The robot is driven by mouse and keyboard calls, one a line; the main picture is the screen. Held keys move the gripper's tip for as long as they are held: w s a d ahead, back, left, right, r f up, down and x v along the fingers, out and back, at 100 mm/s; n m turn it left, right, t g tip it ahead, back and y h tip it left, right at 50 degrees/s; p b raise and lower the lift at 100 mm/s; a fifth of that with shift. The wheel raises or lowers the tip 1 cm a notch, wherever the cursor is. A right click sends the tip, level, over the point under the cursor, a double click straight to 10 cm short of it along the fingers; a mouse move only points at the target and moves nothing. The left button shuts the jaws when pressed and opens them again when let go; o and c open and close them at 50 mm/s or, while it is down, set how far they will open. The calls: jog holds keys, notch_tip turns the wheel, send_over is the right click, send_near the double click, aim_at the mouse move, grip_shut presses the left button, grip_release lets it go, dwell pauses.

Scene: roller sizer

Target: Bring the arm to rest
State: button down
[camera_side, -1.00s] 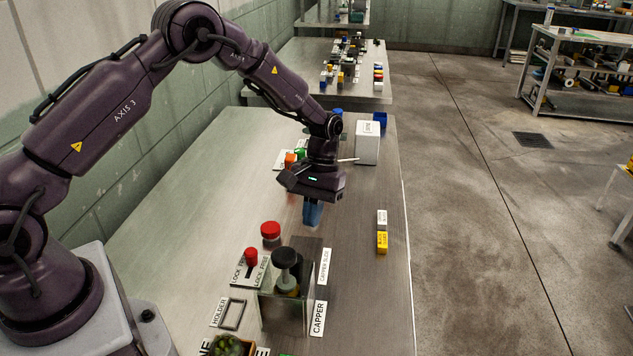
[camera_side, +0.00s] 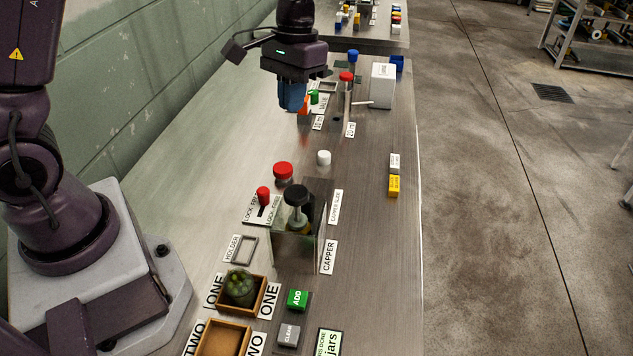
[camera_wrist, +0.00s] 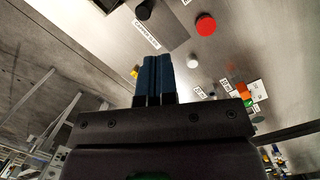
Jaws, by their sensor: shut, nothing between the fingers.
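My gripper (camera_side: 292,97) hangs in the air above the steel bench, fingers pointing down, in the side view. Its blue fingers are shut with nothing between them, and they also show together in the wrist view (camera_wrist: 154,75). In the side view it overlaps an orange block (camera_side: 306,104) and a green block (camera_side: 315,97); the fingers hide part of that area. The upper part of my arm runs out of the picture at the top.
The capper (camera_side: 297,215), with a black knob, stands mid-bench beside a red-capped item (camera_side: 283,171) and a white cap (camera_side: 323,157). A jar (camera_side: 240,287) sits in tray ONE (camera_side: 262,295). A white box (camera_side: 382,85) stands at the back right. The bench's left side is bare.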

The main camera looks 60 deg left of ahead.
jog(key=s+d+r+m+t, duration=0.1)
jog(key=s+r+t, duration=0.2)
jog(key=s+r, duration=0.3)
jog(key=s+d+r+m+t, duration=0.1)
jog(key=s+r+t, duration=0.3)
jog(key=s, duration=0.7)
notch_tip(320, 180, up, 2)
jog(key=shift+r+m+y, duration=0.15)
jog(key=shift+m+y, duration=0.25)
